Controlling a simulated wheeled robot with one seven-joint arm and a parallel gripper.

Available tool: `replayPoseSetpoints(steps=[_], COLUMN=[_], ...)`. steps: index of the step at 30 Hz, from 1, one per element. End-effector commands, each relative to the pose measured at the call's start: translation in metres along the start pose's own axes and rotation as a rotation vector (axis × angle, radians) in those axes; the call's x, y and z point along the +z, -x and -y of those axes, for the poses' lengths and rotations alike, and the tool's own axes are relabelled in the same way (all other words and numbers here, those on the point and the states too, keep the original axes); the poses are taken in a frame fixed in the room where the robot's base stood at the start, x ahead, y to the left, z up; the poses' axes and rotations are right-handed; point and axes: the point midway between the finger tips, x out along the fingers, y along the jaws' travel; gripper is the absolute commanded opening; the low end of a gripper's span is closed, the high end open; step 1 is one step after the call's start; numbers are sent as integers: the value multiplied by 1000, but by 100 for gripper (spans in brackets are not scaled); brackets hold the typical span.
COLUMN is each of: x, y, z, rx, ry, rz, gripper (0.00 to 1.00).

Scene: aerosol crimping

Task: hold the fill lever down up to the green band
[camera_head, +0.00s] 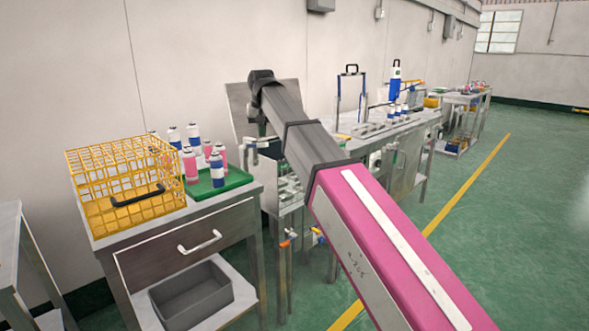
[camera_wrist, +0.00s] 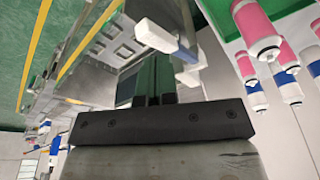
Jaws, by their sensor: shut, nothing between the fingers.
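My gripper (camera_wrist: 157,78) is shut and empty, its two dark fingers side by side in the wrist view. In the head view my arm reaches over the filling bench and the fingers are mostly hidden. A pale handle with a blue part (camera_wrist: 158,37) shows just beyond the fingertips in the wrist view; it may be the fill lever, but I cannot tell for sure. A second pale handle (camera_wrist: 190,76) shows to the right of the fingers. I cannot tell whether the fingers touch either one. I cannot make out a green band.
A steel cart (camera_head: 185,231) at left carries a yellow wire crate (camera_head: 100,205) and a green tray (camera_head: 236,178) with several pink and blue-white cans. A grey bin (camera_head: 190,293) sits on its lower shelf. A longer bench (camera_head: 400,124) stands behind my arm. Green floor (camera_head: 500,230) is open at right.

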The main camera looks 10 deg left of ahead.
Motion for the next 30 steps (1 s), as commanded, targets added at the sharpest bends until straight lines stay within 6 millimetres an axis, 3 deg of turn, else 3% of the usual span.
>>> replayPoseSetpoints(steps=[30], x=[4], y=[-20], z=[0], rx=[0], ry=[0], rz=[1], gripper=[0])
